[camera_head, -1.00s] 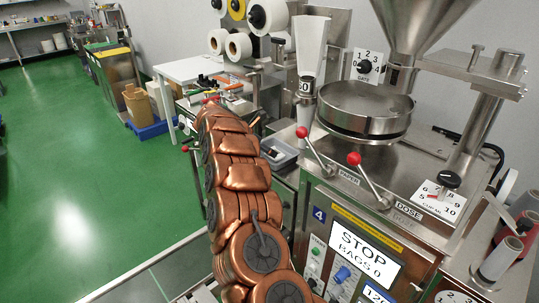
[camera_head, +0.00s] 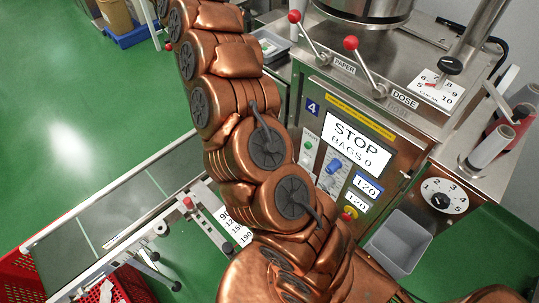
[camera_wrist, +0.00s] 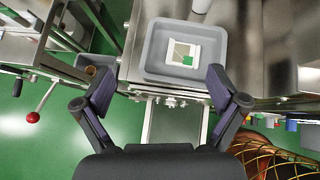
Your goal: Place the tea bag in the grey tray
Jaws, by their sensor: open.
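In the wrist view, a flat white tea bag (camera_wrist: 183,52) with a green square on it lies inside a grey tray (camera_wrist: 152,50). My gripper (camera_wrist: 160,84) is open and empty, its two dark fingers spread on either side of the tray's near edge. The fingers are apart from the tea bag; their height above the tray cannot be told. In the head view, one grey tray (camera_head: 270,43) shows partly behind my copper arm. Another grey tray (camera_head: 398,243) stands at the machine's lower right and looks empty. My gripper is not visible in the head view.
The steel machine with its STOP screen (camera_head: 357,144) and red-knobbed levers (camera_head: 351,42) stands right of my arm. A red crate (camera_head: 120,287) is at the lower left, near a metal rail (camera_head: 110,190). Green floor (camera_head: 80,120) is open at left.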

